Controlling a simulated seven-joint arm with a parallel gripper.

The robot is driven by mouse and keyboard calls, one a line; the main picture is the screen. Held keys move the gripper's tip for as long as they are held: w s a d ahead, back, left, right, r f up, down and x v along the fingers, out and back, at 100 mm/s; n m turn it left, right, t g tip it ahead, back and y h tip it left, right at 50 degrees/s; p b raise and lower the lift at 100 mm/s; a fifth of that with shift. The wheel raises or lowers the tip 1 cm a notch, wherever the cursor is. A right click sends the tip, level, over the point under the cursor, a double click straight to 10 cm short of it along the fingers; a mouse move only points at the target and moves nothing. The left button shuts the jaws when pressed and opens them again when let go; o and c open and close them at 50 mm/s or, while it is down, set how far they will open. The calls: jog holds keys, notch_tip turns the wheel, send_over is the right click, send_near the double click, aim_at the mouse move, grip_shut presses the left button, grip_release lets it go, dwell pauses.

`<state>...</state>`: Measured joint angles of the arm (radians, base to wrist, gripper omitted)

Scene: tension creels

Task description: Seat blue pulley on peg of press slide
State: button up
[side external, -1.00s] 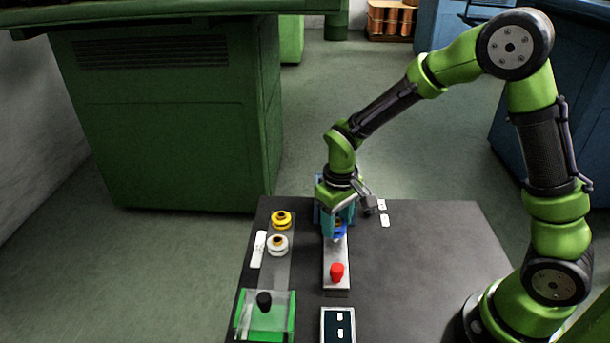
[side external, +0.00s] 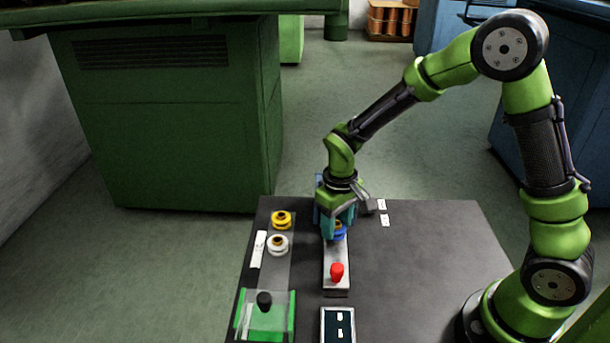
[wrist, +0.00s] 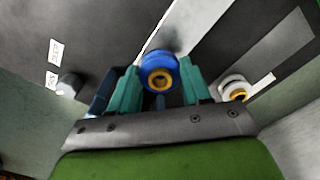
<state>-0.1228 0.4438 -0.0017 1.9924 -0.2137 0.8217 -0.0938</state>
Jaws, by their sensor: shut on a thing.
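My gripper (wrist: 158,82), with teal fingers, is shut on the blue pulley (wrist: 160,68), which has a yellow hub. In the side view the pulley (side external: 341,232) shows low between the fingers, over the far end of the press slide (side external: 329,259). The slide is a pale strip with a red knob (side external: 337,271) at its near end. The slide's peg is hidden by the gripper and pulley. I cannot tell whether the pulley touches the slide or is held just above it.
A yellow pulley (side external: 281,219) and a white pulley (side external: 278,244) stand on a grey strip to the left. A green fixture with a black knob (side external: 264,300) is at the near left. A dark panel (side external: 338,325) lies in front. The table's right side is clear.

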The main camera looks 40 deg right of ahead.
aim_at(341, 231)
jog(key=shift+f, duration=0.85)
jog(key=o, duration=1.1)
notch_tip(341, 231, up, 17)
jog(key=shift+f, duration=0.1)
jog(key=shift+w, duration=0.1)
jog(key=s+r+m+t, duration=0.1)
jog(key=s+r+t, duration=0.1)
jog(key=s, duration=0.2)
jog(key=s+d+r+m+t+y, duration=0.1)
jog(key=s+r+t, duration=0.1)
jog(key=s, duration=0.3)
jog(key=s+r+m+t+y, duration=0.1)
jog(key=s+m+t, duration=0.1)
jog(key=s, duration=0.3)
jog(key=shift+s+d+r+t, duration=0.15)
jog(key=shift+r+t, duration=0.25)
jog(key=shift+t, duration=0.2)
